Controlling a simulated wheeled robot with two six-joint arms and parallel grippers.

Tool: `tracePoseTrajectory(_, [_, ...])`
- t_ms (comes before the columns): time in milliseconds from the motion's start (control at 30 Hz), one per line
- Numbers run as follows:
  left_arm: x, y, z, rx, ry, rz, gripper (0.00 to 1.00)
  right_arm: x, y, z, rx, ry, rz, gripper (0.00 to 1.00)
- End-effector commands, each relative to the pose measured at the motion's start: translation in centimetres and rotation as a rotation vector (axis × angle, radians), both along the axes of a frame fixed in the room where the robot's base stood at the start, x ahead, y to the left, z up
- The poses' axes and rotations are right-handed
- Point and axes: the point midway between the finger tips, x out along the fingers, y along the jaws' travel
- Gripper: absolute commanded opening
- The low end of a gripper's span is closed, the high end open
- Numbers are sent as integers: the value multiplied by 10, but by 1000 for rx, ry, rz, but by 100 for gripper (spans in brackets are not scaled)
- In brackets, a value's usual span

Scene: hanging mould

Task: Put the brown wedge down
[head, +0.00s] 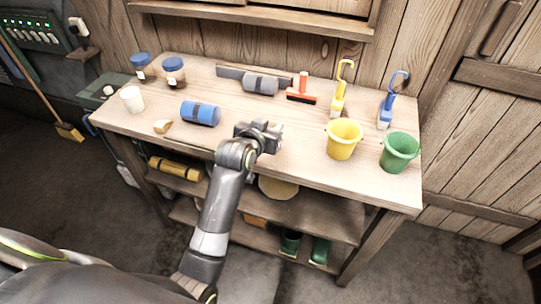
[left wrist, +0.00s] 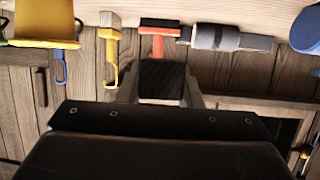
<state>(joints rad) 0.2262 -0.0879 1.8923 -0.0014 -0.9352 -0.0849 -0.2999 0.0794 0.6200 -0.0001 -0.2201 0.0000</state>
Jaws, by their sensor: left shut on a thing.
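My left gripper (head: 270,131) is above the front middle of the workbench (head: 233,115). It is shut on a dark brown block, which I take to be the brown wedge (left wrist: 162,78); this shows between the fingers in the left wrist view, where the scene appears upside down. In the head view the gripper hides the wedge, and I cannot tell whether it touches the bench top. My right gripper is not in view.
A blue roller (head: 201,113) and a small tan piece (head: 162,126) lie to the left. A grey roller (head: 260,84) and a red squeegee (head: 301,92) lie behind. A yellow bucket (head: 343,140) and green bucket (head: 399,152) stand right. Bench space around the gripper is clear.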

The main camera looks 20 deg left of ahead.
Motion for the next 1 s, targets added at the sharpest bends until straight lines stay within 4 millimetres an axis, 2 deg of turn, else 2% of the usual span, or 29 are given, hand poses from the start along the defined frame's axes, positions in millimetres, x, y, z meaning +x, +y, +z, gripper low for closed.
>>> tracePoseTrajectory(67, [0, 0, -2, 0, 1, 0, 10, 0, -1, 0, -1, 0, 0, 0])
tracePoseTrajectory(300, [-1, 0, -40, 0, 5, 0, 10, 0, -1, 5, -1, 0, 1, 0])
tracePoseTrajectory(467, [0, 0, -54, -1, 2, 0, 10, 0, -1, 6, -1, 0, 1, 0])
tracePoseTrajectory(600, [-1, 0, -79, 1, 6, 1, 10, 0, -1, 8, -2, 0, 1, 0])
tracePoseTrajectory(733, [-1, 0, -88, 0, 3, 0, 10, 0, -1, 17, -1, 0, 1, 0])
tracePoseTrajectory(1000, [0, 0, -96, 0, -1, 1, 10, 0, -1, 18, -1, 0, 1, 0])
